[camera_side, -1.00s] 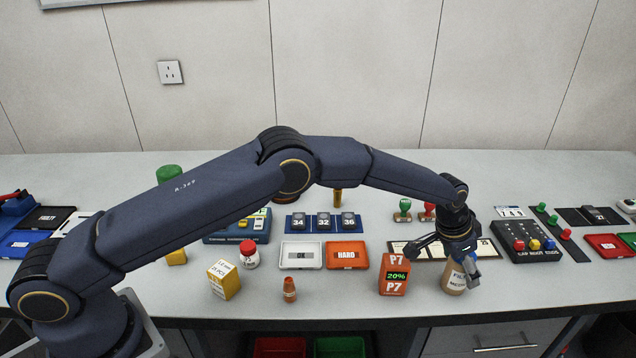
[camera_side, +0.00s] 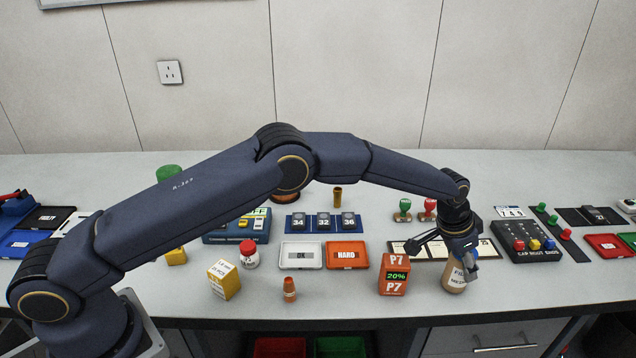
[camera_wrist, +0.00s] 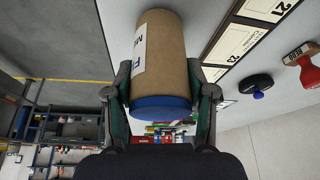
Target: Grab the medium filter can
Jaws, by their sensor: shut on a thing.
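The filter can (camera_side: 455,279) is a brown cylinder with a white label, near the front edge of the table at the right. Its lettering is partly hidden, so the size word is not fully readable. In the wrist view the can (camera_wrist: 175,60) lies between both fingers, with its blue end toward the camera. My gripper (camera_wrist: 160,100) is shut on the can, one finger on each side. In the side view my gripper (camera_side: 462,252) covers the can's upper part. The can looks slightly tilted there; I cannot tell if it touches the table.
An orange P7 box (camera_side: 394,274) showing 20% stands just left of the can. A control box with colored buttons (camera_side: 528,242) sits to the right. Behind lies a board of numbered cards (camera_side: 487,250). The table's front edge is close to the can.

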